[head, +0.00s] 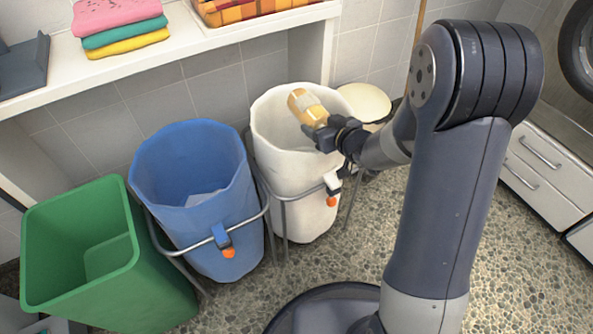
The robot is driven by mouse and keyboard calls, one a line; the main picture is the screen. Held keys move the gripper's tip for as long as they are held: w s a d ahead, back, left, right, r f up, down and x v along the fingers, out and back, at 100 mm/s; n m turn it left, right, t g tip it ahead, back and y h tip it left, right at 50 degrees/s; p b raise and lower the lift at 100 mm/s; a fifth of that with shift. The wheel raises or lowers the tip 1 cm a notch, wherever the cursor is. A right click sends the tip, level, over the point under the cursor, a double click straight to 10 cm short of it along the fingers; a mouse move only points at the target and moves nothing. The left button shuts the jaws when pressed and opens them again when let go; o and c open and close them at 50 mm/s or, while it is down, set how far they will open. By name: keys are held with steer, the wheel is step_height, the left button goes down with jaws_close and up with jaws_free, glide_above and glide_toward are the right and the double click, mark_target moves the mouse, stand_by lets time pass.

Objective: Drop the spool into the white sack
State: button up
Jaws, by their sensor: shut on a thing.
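The spool (307,107) is a tan-yellow cylinder with a pale band. My gripper (318,124) is shut on it, and the spool sticks out from the jaws, tilted toward the upper left. Both show over the mouth of the white sack (296,196), which hangs open in a grey metal stand. How far the spool is above the rim cannot be told from this one view. The bottom of the sack is hidden.
A blue sack (205,235) with something pale inside stands left of the white one. A green bin (150,293) is further left. A white shelf (215,42) with folded towels (121,25) runs behind. A round cream lid (364,101) is behind right; drawers (535,170) stand right.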

steer(key=shift+f+b, duration=0.3)
steer(key=shift+f, duration=0.35)
steer(key=o, duration=1.1)
steer(key=shift+s+d, duration=0.1)
steer(key=p+v, duration=0.3)
steer(key=v, duration=0.7)
steer(key=shift+s+d+r, duration=0.15)
steer(key=shift+s, duration=0.05)
